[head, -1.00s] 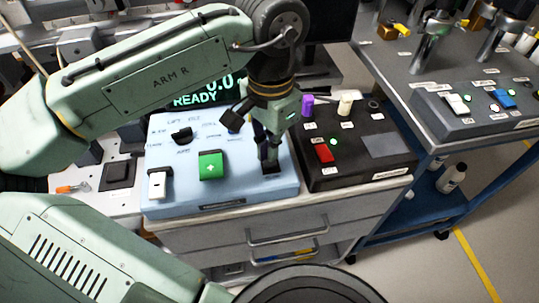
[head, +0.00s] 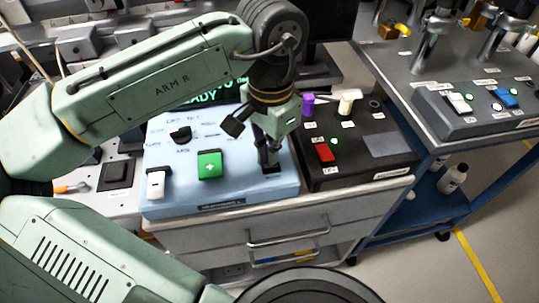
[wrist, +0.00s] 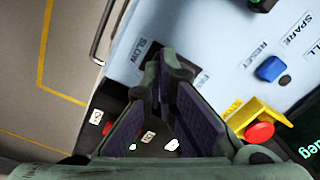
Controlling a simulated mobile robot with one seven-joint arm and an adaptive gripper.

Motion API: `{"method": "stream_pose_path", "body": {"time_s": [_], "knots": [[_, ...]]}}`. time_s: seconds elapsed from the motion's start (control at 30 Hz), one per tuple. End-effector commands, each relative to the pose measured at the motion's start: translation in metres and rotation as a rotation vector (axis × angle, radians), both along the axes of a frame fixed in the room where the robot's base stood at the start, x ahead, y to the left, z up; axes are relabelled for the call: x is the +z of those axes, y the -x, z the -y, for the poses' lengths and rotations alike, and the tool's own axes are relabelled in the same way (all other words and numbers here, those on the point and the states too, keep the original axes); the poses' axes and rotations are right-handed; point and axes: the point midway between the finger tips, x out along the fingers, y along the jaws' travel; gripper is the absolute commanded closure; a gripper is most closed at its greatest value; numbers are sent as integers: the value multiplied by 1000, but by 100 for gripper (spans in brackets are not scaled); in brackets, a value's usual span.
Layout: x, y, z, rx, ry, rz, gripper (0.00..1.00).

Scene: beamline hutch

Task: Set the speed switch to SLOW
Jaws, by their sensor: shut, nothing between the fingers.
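The light blue control panel (head: 235,195) sits on the drawer cabinet. The speed switch's dark base (head: 271,170) is at the panel's right front; its lever is hidden by my fingers. In the wrist view, the SLOW label (wrist: 141,52) and what looks like a FAST label (wrist: 203,80) lie on opposite sides of my fingertips. My gripper (head: 268,163) is shut and empty, tips down at the switch. It also shows in the wrist view (wrist: 176,68). I cannot tell which way the switch is set or whether the tips touch it.
On the panel are a green button (head: 209,165), a white rocker (head: 156,183) and a black knob (head: 181,134). The wrist view shows a blue RESET button (wrist: 271,68) and a red button (wrist: 259,132) in a yellow guard. A black box (head: 350,178) stands close right.

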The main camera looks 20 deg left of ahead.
Motion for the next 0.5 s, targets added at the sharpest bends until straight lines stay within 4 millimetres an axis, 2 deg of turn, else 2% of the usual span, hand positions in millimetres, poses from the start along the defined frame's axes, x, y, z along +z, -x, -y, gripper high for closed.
{"method": "stream_pose_path", "body": {"time_s": [0.5], "knots": [[-8,0,0,0,-1,0,100]]}}
